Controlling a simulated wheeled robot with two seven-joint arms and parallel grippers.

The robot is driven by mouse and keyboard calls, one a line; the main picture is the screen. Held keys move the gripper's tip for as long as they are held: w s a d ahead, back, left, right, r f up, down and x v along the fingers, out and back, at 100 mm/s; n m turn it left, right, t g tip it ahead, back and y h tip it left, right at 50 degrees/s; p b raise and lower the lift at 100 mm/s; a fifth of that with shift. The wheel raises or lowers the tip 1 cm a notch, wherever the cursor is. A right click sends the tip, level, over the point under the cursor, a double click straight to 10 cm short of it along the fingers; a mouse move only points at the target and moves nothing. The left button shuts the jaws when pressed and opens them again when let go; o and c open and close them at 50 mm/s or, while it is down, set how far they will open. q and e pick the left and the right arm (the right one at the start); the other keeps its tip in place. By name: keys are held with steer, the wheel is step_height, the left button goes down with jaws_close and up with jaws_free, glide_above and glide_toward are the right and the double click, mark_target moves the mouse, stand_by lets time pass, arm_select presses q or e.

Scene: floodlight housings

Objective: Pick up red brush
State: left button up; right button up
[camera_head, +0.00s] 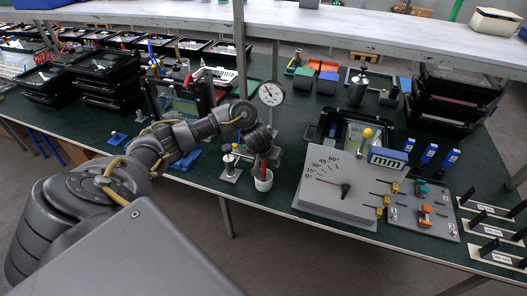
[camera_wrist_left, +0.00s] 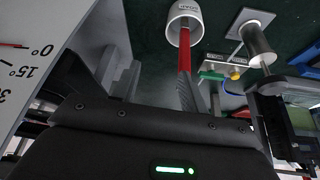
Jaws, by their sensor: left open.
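The red brush (camera_wrist_left: 184,52) shows in the left wrist view as a red handle standing in a white cup (camera_wrist_left: 184,12). The cup also shows in the head view (camera_head: 263,182), near the front edge of the green table. My left gripper (camera_wrist_left: 155,82) is open, with its fingers pointing towards the cup. The brush handle is close to the right-hand finger in the wrist view; I cannot tell whether they touch. In the head view my left gripper (camera_head: 265,160) is just above the cup and hides most of the brush. My right gripper is not in view.
A grey dial board (camera_head: 325,190) lies right of the cup. A metal post on a plate (camera_head: 231,168) stands just left of it, and a round gauge (camera_head: 271,93) behind. Black trays (camera_head: 105,68) fill the back left. A white shelf (camera_head: 350,30) spans the back.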

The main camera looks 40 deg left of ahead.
arm_select(q)
steer(key=a+r+n, duration=0.1)
steer(key=a+r, duration=0.1)
steer(key=a, duration=0.2)
steer(key=b, duration=0.2)
glide_above(264, 170)
steer(key=s, duration=0.1)
steer(key=shift+f, duration=2.15)
steer(key=shift+n+g+y, duration=0.3)
steer(key=shift+g, duration=0.1)
steer(key=shift+x, duration=2.6)
steer(key=shift+w+a+f, duration=0.2)
steer(key=shift+w+f, duration=0.1)
jaws_close()
steer(key=shift+r, duration=0.1)
